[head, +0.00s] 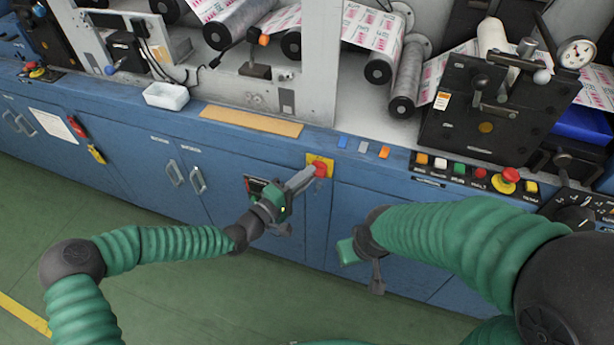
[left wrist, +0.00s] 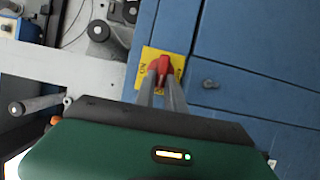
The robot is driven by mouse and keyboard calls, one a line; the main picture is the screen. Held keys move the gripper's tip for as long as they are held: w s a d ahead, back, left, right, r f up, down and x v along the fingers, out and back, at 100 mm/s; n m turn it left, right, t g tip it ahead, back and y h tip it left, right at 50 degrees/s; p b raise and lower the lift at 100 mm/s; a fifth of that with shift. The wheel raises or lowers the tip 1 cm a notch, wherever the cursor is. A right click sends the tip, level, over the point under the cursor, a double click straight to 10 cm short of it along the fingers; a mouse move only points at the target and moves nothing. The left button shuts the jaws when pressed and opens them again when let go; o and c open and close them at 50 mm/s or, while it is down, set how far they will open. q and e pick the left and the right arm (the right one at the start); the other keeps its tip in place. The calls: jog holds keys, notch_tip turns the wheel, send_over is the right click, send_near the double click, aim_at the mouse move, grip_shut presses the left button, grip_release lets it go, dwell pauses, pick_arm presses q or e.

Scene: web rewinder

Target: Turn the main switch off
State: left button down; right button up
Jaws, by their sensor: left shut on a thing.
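The main switch (head: 321,168) is a red knob on a yellow plate (head: 327,159) on the blue cabinet front. In the left wrist view the red knob (left wrist: 163,67) sits on the yellow plate (left wrist: 148,54), with lettering at its left and right edges. My left gripper (head: 312,173) is shut on the red knob, one finger at each side of it; the fingers also show in the left wrist view (left wrist: 163,84). They hide the lower part of the plate. My right gripper (head: 349,251) is low in front of the cabinet, away from the switch; its fingers are not clear.
Blue cabinet doors with handles (head: 198,180) lie left of the switch. A control panel with colored buttons and a red emergency stop (head: 509,175) is at the right. A white tray (head: 166,95) and a tan board (head: 251,121) lie on the ledge. The green floor is clear.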

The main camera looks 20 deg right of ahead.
pick_arm(q)
jog(key=c, duration=1.5)
grip_release()
jog(key=shift+a+f, duration=0.1)
jog(key=shift+f, duration=0.2)
jog(key=shift+o, duration=0.5)
jog(key=shift+r, duration=0.1)
jog(key=shift+a, duration=0.1)
jog(key=p+v, duration=0.2)
jog(key=v, duration=1.4)
jog(key=shift+s+a, duration=0.25)
jog(key=shift+a, duration=0.05)
